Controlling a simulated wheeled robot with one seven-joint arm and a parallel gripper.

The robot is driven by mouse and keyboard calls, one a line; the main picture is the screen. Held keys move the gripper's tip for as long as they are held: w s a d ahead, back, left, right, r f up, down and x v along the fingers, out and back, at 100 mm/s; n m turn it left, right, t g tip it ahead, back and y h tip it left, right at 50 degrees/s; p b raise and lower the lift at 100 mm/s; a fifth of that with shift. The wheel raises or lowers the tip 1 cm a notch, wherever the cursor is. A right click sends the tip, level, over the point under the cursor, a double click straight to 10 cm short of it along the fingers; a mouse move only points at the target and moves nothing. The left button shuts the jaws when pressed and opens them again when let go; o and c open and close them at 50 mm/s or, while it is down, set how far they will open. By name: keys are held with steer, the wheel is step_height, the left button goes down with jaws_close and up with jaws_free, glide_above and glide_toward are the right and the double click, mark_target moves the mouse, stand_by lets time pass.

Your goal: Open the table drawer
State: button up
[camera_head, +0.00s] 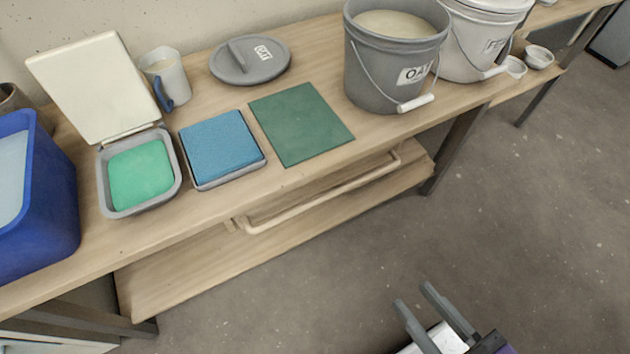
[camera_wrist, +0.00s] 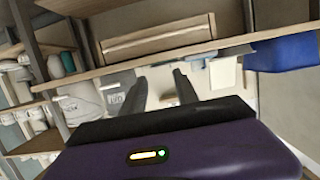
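The table (camera_head: 285,180) has a long pale bar handle (camera_head: 320,190) below its front edge, on the drawer. The drawer looks shut; no open interior shows. In the wrist view the scene appears upside down, with the handle (camera_wrist: 160,40) above the table edge (camera_wrist: 160,60) in the picture. My gripper (camera_head: 412,295) is over the floor in front of the table, at the lower right of the head view, well apart from the handle. Its two fingers are spread with nothing between them. They also show in the wrist view (camera_wrist: 160,77).
On the tabletop are a blue tub (camera_head: 45,215), a tray with a green pad (camera_head: 140,175), a blue sponge (camera_head: 222,148), a green mat (camera_head: 300,122), a mug (camera_head: 165,75), a grey lid (camera_head: 250,60) and grey and white buckets (camera_head: 395,65). The floor in front (camera_head: 500,220) is clear.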

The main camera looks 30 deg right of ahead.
steer(key=n+t+b, duration=0.5)
steer(key=n+b, duration=0.6)
steer(key=n, duration=0.2)
glide_toward(337, 191)
steer(key=w, duration=0.2)
steer(key=n, duration=0.5)
steer(key=shift+w+r+b, duration=0.15)
steer(key=shift+w+b, duration=0.35)
steer(key=shift+w, duration=1.5)
steer(key=shift+w+r+b, duration=0.2)
steer(key=shift+w+b, duration=0.25)
steer(key=shift+w, duration=1.55)
jaws_close()
